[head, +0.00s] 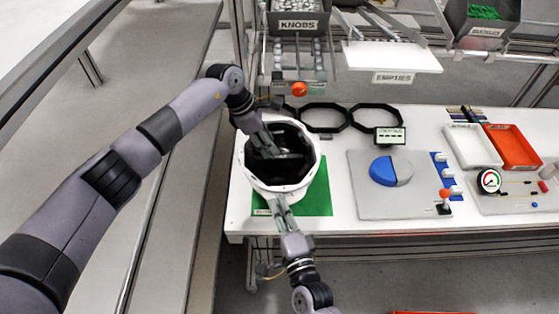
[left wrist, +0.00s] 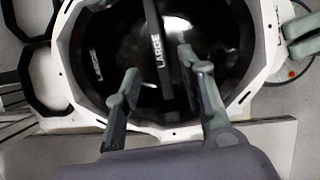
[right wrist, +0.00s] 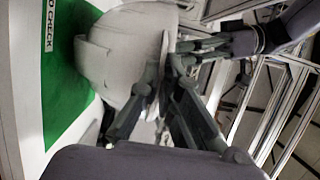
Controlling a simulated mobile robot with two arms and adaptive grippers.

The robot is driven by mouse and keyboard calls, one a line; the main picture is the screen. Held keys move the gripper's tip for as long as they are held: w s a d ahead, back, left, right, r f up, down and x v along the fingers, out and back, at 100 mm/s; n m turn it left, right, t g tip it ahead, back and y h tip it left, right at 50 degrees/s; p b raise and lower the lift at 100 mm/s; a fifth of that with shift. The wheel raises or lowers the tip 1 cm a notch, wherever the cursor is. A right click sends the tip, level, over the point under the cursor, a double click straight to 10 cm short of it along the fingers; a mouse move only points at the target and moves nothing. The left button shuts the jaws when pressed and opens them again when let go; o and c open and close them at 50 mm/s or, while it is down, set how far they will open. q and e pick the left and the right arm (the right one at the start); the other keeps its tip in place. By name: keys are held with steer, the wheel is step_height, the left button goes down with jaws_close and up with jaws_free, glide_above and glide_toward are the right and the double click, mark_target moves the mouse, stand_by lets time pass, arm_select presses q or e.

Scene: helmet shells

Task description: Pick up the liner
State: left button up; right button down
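A white helmet shell (head: 249,168) stands opening-up on the green mat (head: 318,192). The black liner (head: 294,138) sits inside it; the left wrist view shows its dark inner side and a crossing strap (left wrist: 156,45) marked LARGE. My left gripper (head: 272,152) reaches down into the opening from the upper left. In the left wrist view its fingers (left wrist: 163,80) stand wide apart, one on each side of the strap. My right gripper (head: 279,205) is at the shell's front rim. In the right wrist view its fingers (right wrist: 165,75) are close together with the rim between them.
Black frame rings (head: 324,118) lie behind the shell. A grey plate with a blue-and-grey disc (head: 384,171) is to the right. White (head: 472,147) and red (head: 513,147) trays stand further right. A knobs bin (head: 298,24) hangs above the back.

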mark_target(277, 157)
arm_select(q)
steer(key=x, duration=0.7)
steer(key=shift+w+f, duration=0.1)
steer(key=shift+f, duration=0.15)
steer(key=shift+c, duration=0.2)
jaws_close()
